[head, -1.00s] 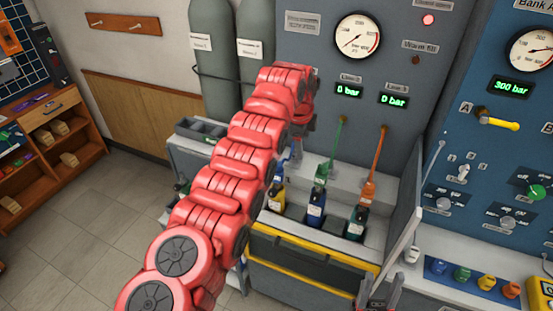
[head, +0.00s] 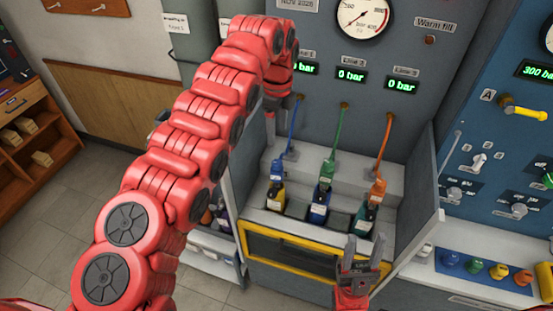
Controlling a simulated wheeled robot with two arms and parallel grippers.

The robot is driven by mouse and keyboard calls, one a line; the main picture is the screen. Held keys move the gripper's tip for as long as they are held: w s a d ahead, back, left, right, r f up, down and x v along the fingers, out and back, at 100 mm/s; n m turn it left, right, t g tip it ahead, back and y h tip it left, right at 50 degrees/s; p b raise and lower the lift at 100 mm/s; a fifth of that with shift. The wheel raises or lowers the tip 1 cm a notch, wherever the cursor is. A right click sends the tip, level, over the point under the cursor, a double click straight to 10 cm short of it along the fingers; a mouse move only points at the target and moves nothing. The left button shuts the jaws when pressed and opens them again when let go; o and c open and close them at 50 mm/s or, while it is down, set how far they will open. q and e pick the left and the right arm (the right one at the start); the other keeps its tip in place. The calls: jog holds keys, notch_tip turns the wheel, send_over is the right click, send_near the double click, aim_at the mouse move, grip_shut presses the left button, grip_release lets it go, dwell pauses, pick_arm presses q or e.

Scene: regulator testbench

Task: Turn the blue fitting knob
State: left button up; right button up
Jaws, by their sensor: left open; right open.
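The blue fitting (head: 278,170) sits on top of the yellow-labelled bottle (head: 276,196) at the left of the testbench bay, with a blue hose (head: 293,130) running up from it. My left gripper (head: 272,132) points down just above and behind the blue fitting, beside the hose and apart from the fitting. It is open, though its fingers are partly hidden by my arm. My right gripper (head: 363,252) is open and empty, pointing up in front of the bay's right side.
A green fitting (head: 326,172) and an orange fitting (head: 378,188) top the neighbouring bottles. The yellow-framed front (head: 290,258) lies below. A side wall (head: 420,205) bounds the bay at right. Coloured caps (head: 476,266) sit on the right shelf.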

aim_at(277, 162)
pick_arm(q)
notch_tip(277, 162, down, 11)
jog(key=p, duration=0.4)
jog(key=shift+w+f, duration=0.1)
jog(key=shift+f, duration=0.1)
jog(key=shift+w+a+f, duration=0.1)
jog(key=shift+f, duration=0.35)
jog(key=shift+c, duration=0.6)
grip_shut()
